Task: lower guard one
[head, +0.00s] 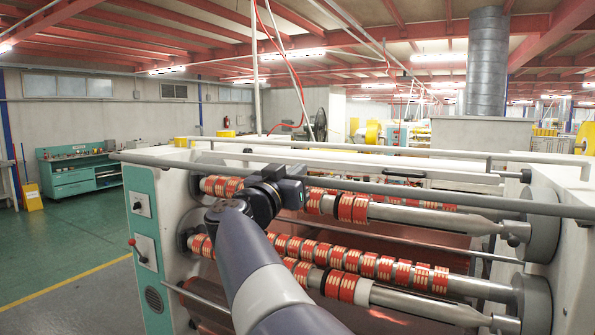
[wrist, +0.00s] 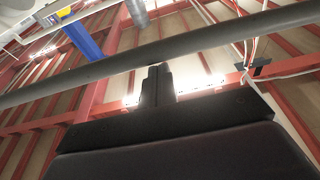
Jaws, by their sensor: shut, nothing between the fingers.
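A long grey guard bar (head: 420,190) runs across the front top of the rewinding machine, sloping down to the right. A second, thinner rail (head: 400,152) lies behind it; no label shows which is guard one. My gripper (head: 292,171) is at the front bar, left of its middle, and hides a short stretch of it. In the wrist view the shut, empty fingers (wrist: 157,75) point at a grey bar (wrist: 220,42) crossing just past their tips. I cannot tell whether they touch it.
Steel shafts (head: 440,216) with red-and-white tape rolls (head: 352,207) sit below the bar. A teal side panel (head: 142,205) with a red-knobbed lever (head: 133,242) stands at left. A teal workbench (head: 75,170) is farther back.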

